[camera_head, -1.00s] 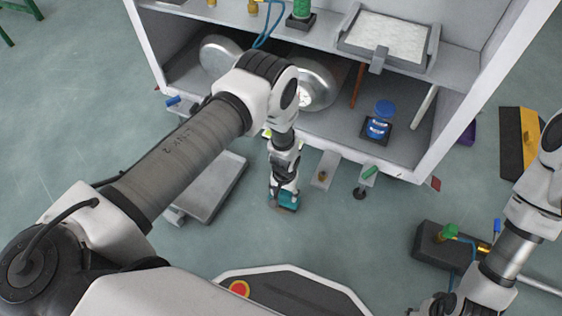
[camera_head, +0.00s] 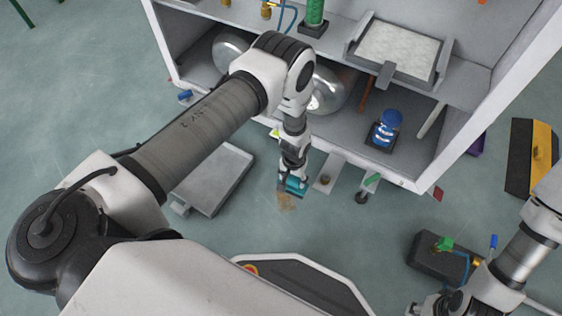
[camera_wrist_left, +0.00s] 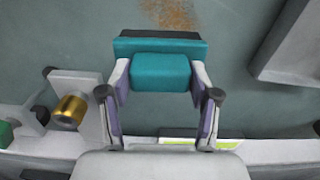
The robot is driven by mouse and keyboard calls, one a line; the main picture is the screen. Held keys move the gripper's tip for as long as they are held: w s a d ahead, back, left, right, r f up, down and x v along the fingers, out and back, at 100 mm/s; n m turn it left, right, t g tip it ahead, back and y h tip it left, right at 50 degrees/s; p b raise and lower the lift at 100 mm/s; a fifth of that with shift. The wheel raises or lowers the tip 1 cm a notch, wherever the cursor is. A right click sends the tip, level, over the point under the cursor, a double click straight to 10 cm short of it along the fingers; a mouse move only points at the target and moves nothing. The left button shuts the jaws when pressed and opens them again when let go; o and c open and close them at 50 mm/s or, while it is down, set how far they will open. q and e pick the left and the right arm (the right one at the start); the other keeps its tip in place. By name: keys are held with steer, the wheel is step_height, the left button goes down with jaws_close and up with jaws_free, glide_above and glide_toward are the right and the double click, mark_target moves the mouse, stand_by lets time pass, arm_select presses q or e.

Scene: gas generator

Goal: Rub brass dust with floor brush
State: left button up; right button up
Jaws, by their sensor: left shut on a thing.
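The floor brush (camera_head: 296,186) is a teal block with a darker strip along one edge. My left gripper (camera_head: 292,176) is shut on it and holds it low at the floor, in front of the cabinet. In the left wrist view the brush (camera_wrist_left: 160,72) sits between the two fingers. The brass dust (camera_head: 286,202) is a brown patch on the floor on the near side of the brush. In the left wrist view the dust (camera_wrist_left: 170,12) lies beyond the brush at the top edge. My right gripper (camera_head: 432,304) is partly cut off at the bottom edge; its jaws are unclear.
An open white cabinet (camera_head: 405,183) stands behind the brush, with metal domes and a blue container inside. A grey tray (camera_head: 222,182) lies on the floor to the left. A dark block (camera_head: 440,262) with a green part stands at right. Floor between them is clear.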

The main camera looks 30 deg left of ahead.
arm_select(q)
steer(key=shift+r+p, duration=0.65)
steer(key=shift+r, duration=0.45)
